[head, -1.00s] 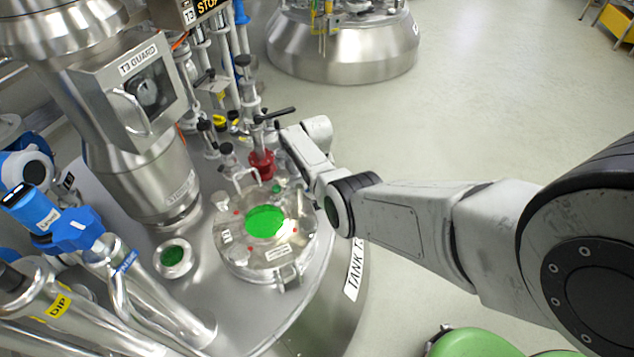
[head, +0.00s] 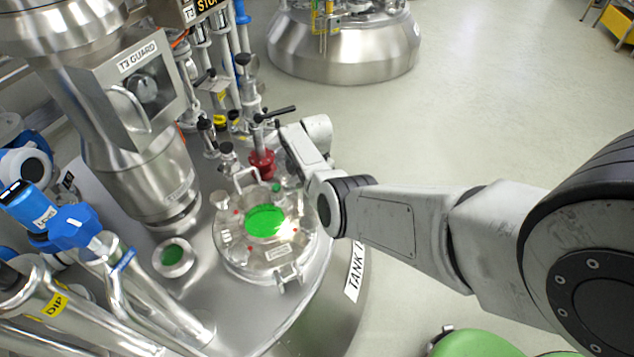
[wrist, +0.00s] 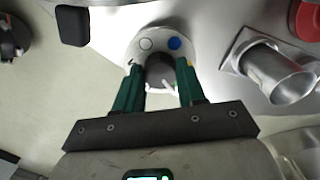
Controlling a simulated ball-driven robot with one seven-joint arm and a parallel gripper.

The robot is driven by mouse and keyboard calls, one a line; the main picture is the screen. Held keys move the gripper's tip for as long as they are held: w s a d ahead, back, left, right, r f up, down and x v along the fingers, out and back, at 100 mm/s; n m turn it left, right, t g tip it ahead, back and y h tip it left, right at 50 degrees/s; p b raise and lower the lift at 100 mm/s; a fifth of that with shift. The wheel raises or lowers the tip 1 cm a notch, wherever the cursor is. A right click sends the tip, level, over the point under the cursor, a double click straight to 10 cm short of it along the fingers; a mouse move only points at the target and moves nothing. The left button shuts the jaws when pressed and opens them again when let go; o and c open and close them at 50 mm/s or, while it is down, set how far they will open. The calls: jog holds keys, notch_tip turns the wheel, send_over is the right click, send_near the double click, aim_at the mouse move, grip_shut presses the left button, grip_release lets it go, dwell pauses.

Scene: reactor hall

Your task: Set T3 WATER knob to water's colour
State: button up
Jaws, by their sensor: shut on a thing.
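In the wrist view, a dark round knob (wrist: 160,71) sits on a pale round dial plate (wrist: 128,52). The plate carries a blue dot (wrist: 174,43), a white dot (wrist: 146,44), and a green mark and a yellow mark partly behind the fingers. My gripper (wrist: 161,77) has its green fingers on both sides of the knob, shut on it. A white strip (wrist: 168,88) shows on the knob's near side, away from the blue dot; its exact aim is unclear. In the head view my arm hides the knob and the fingertips.
The steel tank top bears a round hatch with a green window (head: 265,221), a red fitting (head: 262,163) and upright pipes with black handles. A steel pipe stub (wrist: 275,75) stands right of the knob. Open floor (head: 480,110) lies beyond the tank.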

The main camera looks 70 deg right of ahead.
jog(key=shift+m, duration=0.6)
jog(key=o, duration=1.1)
jog(key=shift+c, duration=0.2)
jog(key=shift+r, duration=0.1)
notch_tip(320, 180, up, 11)
jog(key=p, duration=0.4)
jog(key=shift+f, duration=0.2)
